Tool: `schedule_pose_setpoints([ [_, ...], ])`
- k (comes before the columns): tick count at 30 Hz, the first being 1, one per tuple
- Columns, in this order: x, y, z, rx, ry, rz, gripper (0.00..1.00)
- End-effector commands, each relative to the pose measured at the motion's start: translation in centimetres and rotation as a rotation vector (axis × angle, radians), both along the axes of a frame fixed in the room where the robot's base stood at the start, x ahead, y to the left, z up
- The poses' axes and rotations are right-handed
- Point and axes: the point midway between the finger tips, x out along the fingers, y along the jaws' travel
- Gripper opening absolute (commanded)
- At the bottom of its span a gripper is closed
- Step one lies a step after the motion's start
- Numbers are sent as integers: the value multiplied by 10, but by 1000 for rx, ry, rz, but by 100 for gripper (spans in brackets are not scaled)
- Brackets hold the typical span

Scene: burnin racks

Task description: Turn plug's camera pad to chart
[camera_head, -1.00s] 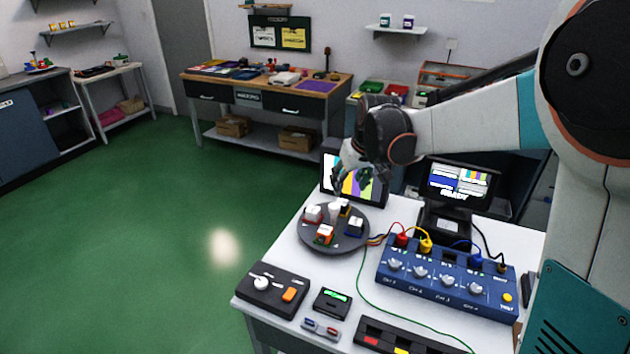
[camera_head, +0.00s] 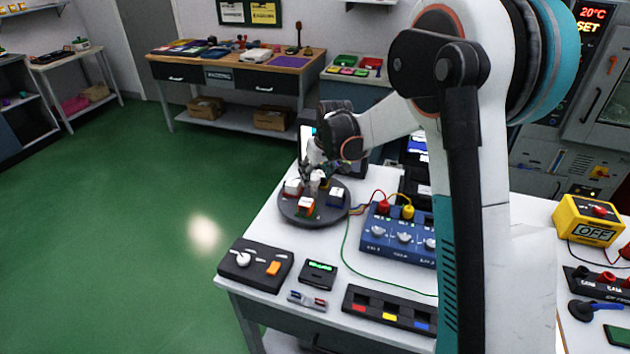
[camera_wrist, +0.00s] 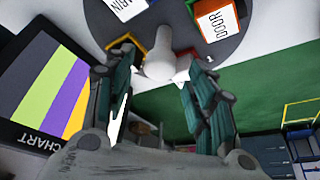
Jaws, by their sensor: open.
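A round dark grey turntable (camera_head: 305,214) stands on the white table. It carries several small blocks: a white-topped one (camera_head: 292,187), an orange-sided one (camera_head: 305,206) and a blue-sided one (camera_head: 337,196). A pale central knob (camera_wrist: 160,58) rises from it. In the wrist view, block labels read DOOR (camera_wrist: 215,19) and apparently MAIN (camera_wrist: 124,6); I cannot make out a camera mark. The CHART screen (camera_wrist: 42,90) with coloured stripes stands beside the turntable. My gripper (camera_wrist: 158,55) is open, its fingers on either side of the knob; contact is unclear.
A blue console (camera_head: 398,238) with red and yellow plugs stands right of the turntable. A dark control box (camera_head: 255,265), a small green display (camera_head: 318,273) and a long dark strip (camera_head: 388,308) lie in front. A yellow OFF box (camera_head: 588,222) is at right. Green floor is clear at left.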

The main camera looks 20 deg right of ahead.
Motion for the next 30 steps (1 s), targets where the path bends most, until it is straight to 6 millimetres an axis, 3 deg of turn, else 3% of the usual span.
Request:
schedule_pose_setpoints([
  [6,7,2,-18,0,0,0,51],
  [16,8,2,-19,0,0,0,51],
  [23,8,2,-19,0,0,0,0],
  [30,8,2,-19,0,0,7,0],
])
